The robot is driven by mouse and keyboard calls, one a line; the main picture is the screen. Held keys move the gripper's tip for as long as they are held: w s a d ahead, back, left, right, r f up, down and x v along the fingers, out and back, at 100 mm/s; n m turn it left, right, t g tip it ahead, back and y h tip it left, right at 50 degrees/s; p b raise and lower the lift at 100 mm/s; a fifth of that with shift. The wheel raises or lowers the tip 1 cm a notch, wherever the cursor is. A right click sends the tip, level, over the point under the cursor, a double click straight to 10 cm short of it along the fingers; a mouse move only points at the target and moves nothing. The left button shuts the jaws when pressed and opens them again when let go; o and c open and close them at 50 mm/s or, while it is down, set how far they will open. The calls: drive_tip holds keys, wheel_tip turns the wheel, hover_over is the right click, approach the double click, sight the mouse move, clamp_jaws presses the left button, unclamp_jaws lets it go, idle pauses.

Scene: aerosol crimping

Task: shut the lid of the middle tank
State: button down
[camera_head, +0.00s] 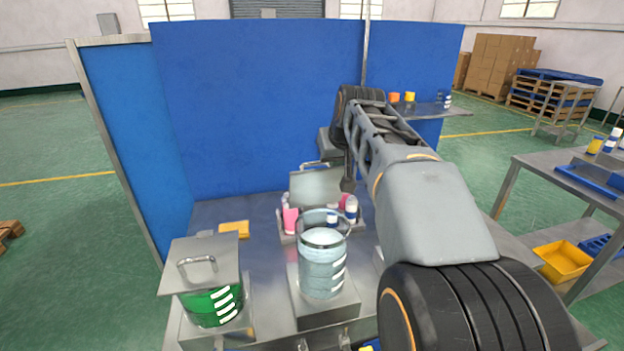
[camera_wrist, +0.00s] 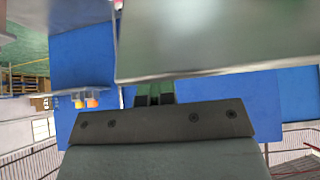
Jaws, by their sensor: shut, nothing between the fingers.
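The middle tank (camera_head: 322,265) is a clear vessel with pale blue contents and white level marks. Its lid (camera_head: 316,187) stands raised, tilted up behind the open rim. My gripper (camera_head: 348,184) is shut and empty, at the right edge of the raised lid. In the wrist view the lid (camera_wrist: 215,38) is a large grey plate filling the top right. The dark fingers (camera_wrist: 155,92) lie close together, their tips at the lid's lower edge. I cannot tell whether they touch it.
A green-filled tank (camera_head: 212,302) stands at the left with its handled lid (camera_head: 198,265) on top. Pink and white bottles (camera_head: 290,218) stand behind the middle tank. A blue panel (camera_head: 250,110) closes off the back. My arm hides the area to the right.

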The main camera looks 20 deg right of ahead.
drive_tip(key=shift+s+a+f, duration=0.15)
drive_tip(key=shift+s+f, duration=0.1)
drive_tip(key=shift+s, duration=0.2)
drive_tip(key=shift+r, duration=0.45)
drive_tip(key=p+v, duration=0.2)
drive_tip(key=v, duration=0.2)
drive_tip(key=shift+w+r, duration=0.1)
drive_tip(key=shift+r, duration=0.2)
drive_tip(key=shift+s+a+r+p, duration=0.1)
drive_tip(key=shift+s+r+p, duration=0.25)
drive_tip(key=shift+p, duration=0.05)
